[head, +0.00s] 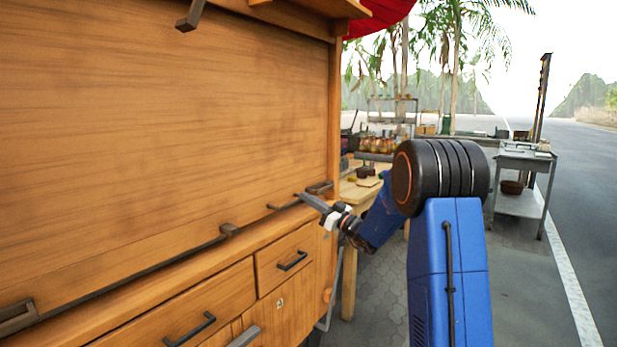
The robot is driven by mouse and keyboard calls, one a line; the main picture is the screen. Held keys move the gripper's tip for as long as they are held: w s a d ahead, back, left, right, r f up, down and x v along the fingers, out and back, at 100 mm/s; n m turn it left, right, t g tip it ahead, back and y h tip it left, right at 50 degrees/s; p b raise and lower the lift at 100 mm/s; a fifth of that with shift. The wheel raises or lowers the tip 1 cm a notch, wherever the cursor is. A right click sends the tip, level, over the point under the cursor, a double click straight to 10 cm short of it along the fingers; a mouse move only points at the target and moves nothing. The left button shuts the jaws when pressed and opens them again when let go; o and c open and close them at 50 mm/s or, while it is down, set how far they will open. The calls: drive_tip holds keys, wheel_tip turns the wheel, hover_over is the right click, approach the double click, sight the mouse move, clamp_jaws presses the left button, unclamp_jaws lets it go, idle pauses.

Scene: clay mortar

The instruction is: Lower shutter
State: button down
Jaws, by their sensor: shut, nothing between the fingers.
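The shutter (170,120) is a large flat wooden panel filling the left of the head view. It spans the stall front down to just above the wooden counter (190,260). My gripper (306,198) is shut and empty, reaching left over the counter's right end, close to the right bracket. I cannot tell whether its fingertips touch the rail or bracket.
Drawers with dark handles (292,261) sit below the counter. A wooden table (360,188) with jars stands behind my gripper. A grey metal table (522,160) stands at the right beside the road (592,210). Paving is clear around my arm. A red awning (382,15) hangs above.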

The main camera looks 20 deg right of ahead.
drive_tip(key=shift+f, duration=2.4)
drive_tip(key=shift+f, duration=0.15)
